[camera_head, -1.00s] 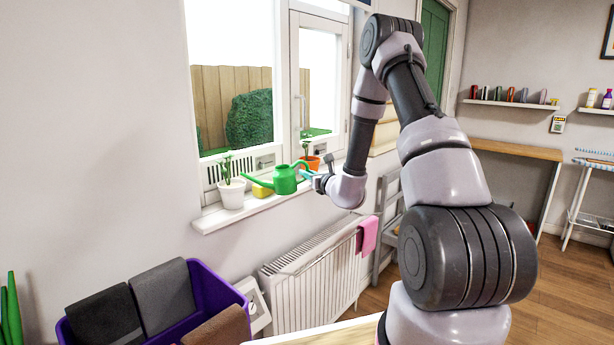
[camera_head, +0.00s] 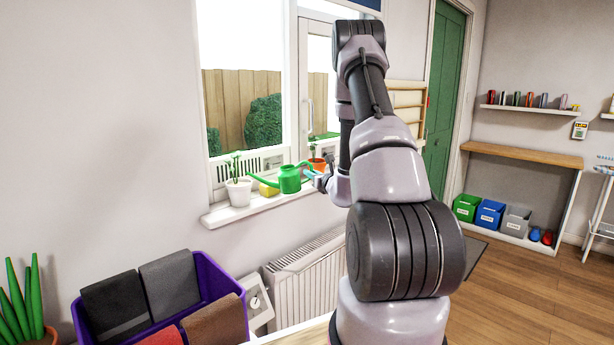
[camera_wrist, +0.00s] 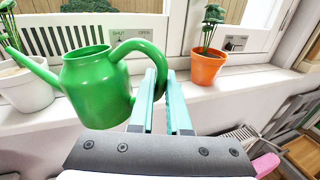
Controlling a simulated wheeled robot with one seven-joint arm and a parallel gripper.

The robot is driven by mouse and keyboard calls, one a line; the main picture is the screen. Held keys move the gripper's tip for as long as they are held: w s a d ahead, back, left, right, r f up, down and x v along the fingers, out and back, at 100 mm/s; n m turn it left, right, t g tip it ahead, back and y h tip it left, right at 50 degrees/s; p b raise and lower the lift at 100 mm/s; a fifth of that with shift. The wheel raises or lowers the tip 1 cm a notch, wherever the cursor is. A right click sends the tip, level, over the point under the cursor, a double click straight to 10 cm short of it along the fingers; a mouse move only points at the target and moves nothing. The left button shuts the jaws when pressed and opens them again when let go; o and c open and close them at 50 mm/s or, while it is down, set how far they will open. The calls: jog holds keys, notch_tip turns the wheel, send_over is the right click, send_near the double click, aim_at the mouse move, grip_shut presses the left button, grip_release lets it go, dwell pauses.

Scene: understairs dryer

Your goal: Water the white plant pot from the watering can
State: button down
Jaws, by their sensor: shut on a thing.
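The green watering can (camera_head: 290,180) is at the window sill, and it also shows large in the wrist view (camera_wrist: 97,88). It looks upright, with its spout pointing left. My gripper (camera_wrist: 163,85) is shut on the can's handle at its right side. The white plant pot (camera_head: 239,191) stands on the sill left of the can and holds a green plant. In the wrist view the white pot (camera_wrist: 28,92) is at the left edge, with the spout tip near its plant. I cannot tell whether the can touches the sill.
An orange pot (camera_wrist: 207,67) with a plant stands on the sill right of the can. A yellow object (camera_head: 268,188) sits between the white pot and the can. The radiator (camera_head: 308,280) is below the sill. A purple bin (camera_head: 205,285) with cloths stands at lower left.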

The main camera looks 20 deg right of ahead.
jog(key=shift+d+r+n, duration=0.1)
jog(key=shift+r+n, duration=0.4)
jog(key=shift+r, duration=0.7)
jog(key=shift+r+n, duration=0.7)
jog(key=shift+r, duration=0.65)
jog(key=shift+w+a+r+n+g+h, duration=0.15)
jog(key=shift+a+r+n, duration=0.15)
jog(key=shift+r, duration=0.45)
jog(key=shift+s+a+r+n+g+h, duration=0.15)
jog(key=shift+r+n, duration=0.3)
jog(key=shift+r, duration=0.35)
jog(key=shift+w+a+r+n+g, duration=0.1)
jog(key=shift+a+r+n, duration=0.2)
jog(key=shift+r, duration=0.45)
jog(key=shift+d+f, duration=0.1)
dwell(1.1)
